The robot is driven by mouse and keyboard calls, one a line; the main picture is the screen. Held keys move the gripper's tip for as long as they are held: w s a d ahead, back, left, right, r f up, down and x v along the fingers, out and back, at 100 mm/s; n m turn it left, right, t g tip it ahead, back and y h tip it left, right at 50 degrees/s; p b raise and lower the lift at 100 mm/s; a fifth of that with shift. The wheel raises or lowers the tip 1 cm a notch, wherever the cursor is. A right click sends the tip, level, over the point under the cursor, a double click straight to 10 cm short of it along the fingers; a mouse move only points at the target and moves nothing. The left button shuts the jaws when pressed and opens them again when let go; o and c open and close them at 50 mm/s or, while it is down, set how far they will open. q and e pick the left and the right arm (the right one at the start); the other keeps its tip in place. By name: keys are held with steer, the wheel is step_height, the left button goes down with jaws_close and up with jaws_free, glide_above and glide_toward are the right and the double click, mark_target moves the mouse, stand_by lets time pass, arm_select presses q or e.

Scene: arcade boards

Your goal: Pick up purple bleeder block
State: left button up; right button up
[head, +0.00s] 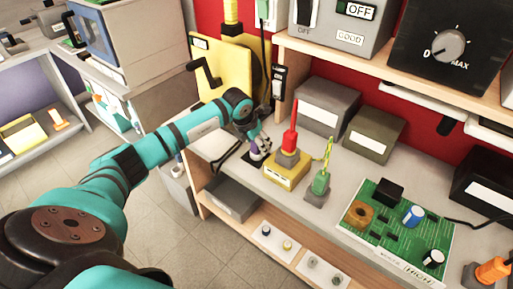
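My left arm reaches in from the left, and its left gripper (257,138) points down at the left end of the workbench. A small purple block (261,147) shows at its fingertips, beside the yellow block. The fingers are small and overlap it, so I cannot tell whether they are closed on it or only around it. A dark patch (252,159) lies on the bench just below. My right gripper is not in view.
A yellow block with a red probe (290,145) stands close right of the gripper. A green clip (319,183) stands beyond it, then a green circuit board (385,240). Grey boxes (325,108) line the back. A yellow crank panel (210,75) stands behind the arm.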

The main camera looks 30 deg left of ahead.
arm_select(q)
steer(key=shift+r, duration=0.1)
jaws_close()
